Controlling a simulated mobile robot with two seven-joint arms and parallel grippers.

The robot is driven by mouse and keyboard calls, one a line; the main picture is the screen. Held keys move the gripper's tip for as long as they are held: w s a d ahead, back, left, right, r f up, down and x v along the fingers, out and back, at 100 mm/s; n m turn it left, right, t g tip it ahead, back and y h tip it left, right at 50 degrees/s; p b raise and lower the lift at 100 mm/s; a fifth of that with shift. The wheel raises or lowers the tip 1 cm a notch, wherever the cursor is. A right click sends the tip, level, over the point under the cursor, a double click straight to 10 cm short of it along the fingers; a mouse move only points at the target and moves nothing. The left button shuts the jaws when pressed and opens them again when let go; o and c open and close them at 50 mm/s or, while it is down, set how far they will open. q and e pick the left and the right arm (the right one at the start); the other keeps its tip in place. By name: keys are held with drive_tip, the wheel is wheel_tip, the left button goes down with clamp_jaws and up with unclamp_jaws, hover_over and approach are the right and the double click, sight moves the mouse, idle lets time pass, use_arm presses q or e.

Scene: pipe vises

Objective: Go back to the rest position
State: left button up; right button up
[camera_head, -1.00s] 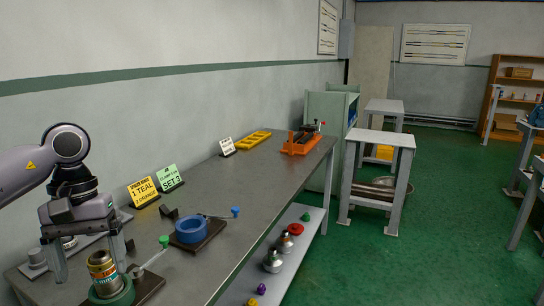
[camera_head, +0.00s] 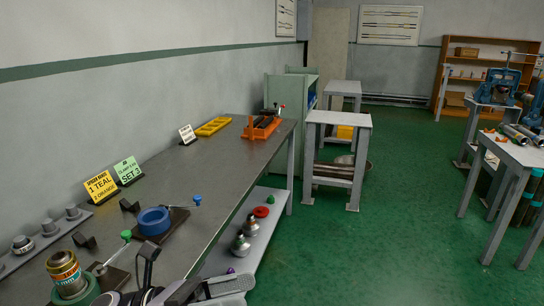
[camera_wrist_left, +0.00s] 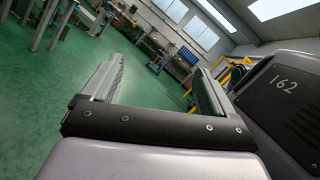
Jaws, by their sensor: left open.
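My left gripper (camera_head: 215,288) is at the bottom of the head view, beside the near front edge of the steel bench (camera_head: 215,172). In the left wrist view the left gripper (camera_wrist_left: 158,72) has its two fingers spread wide apart, with nothing between them but distant room. The picture there is tilted. A gold and teal can-like piece (camera_head: 64,272) stands upright in a green ring vise (camera_head: 78,290) on the bench, apart from the gripper. My right gripper is in neither view.
A blue ring vise (camera_head: 154,221) stands on the bench, with yellow (camera_head: 101,186) and green (camera_head: 128,171) signs behind it. An orange vise (camera_head: 262,127) and yellow tray (camera_head: 213,126) are farther back. Green floor (camera_head: 370,240) is open to the right.

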use_arm(q)
drive_tip(key=w+a+f+n+t+y, duration=0.1)
drive_tip(key=a+f+n+t+y, duration=0.15)
drive_tip(key=n+t, duration=0.45)
drive_tip(key=w+a+f+n+t+y, duration=0.1)
drive_tip(key=a+f+n+t+y, duration=0.2)
drive_tip(key=n, duration=0.9)
drive_tip(key=w+a+f+n+t+y, duration=0.1)
drive_tip(key=f+n+t+y, duration=0.4)
drive_tip(key=n, duration=0.4)
drive_tip(key=s+a+f+n+g+y, duration=0.3)
drive_tip(key=s+f+n, duration=0.3)
drive_tip(key=f+n, duration=0.2)
drive_tip(key=s+a+f+n+g+y+p, duration=0.1)
drive_tip(key=s+a+f+n+g+y, duration=0.2)
drive_tip(key=f, duration=0.7)
drive_tip(key=s+a+n+y, duration=0.2)
drive_tip(key=s+n, duration=0.2)
drive_tip(key=n, duration=0.1)
drive_tip(key=shift+s+f+p, duration=0.2)
drive_tip(key=shift+s+p, duration=0.05)
drive_tip(key=shift+p, duration=0.05)
